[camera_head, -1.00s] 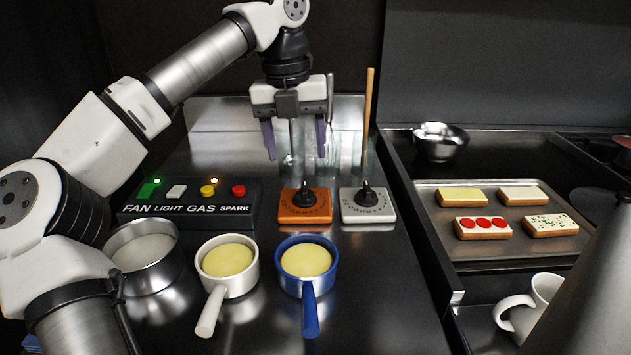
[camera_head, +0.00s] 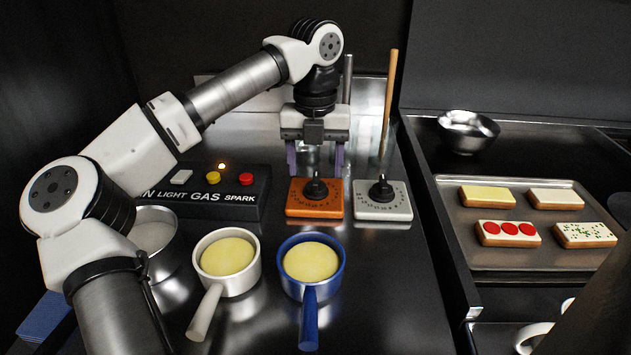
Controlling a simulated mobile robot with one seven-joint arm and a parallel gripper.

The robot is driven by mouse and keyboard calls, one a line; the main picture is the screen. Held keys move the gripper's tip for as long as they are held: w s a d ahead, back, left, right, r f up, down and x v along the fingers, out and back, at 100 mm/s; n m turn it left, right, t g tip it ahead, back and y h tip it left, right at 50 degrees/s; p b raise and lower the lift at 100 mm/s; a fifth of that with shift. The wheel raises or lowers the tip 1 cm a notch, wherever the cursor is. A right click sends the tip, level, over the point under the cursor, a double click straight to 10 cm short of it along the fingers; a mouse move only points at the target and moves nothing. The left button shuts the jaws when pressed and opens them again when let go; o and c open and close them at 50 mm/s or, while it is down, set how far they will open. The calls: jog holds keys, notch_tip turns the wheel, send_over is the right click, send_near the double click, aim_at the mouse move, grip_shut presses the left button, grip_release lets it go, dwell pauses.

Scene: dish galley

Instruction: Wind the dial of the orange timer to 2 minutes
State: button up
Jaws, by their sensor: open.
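The orange timer (camera_head: 329,207) sits on the dark counter behind the blue pan. Its black dial (camera_head: 316,187) stands up in the middle, with marks around it; the setting is too small to read. My gripper (camera_head: 315,172) points down with its two purple fingers apart and empty. In the picture the fingertips are just above the dial, one to each side. I cannot tell whether they touch the timer.
A white timer (camera_head: 400,207) stands close to the right of the orange one. A control panel (camera_head: 262,204) is at its left. A white pan (camera_head: 256,272) and a blue pan (camera_head: 339,275) stand in front. A wooden stick (camera_head: 391,95) rises behind. A tray (camera_head: 500,262) of decorated slices lies right.

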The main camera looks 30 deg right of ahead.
aim_at(315, 183)
notch_tip(315, 183, down, 5)
jog(key=shift+r, duration=0.1)
dwell(0.3)
jog(key=c, duration=1)
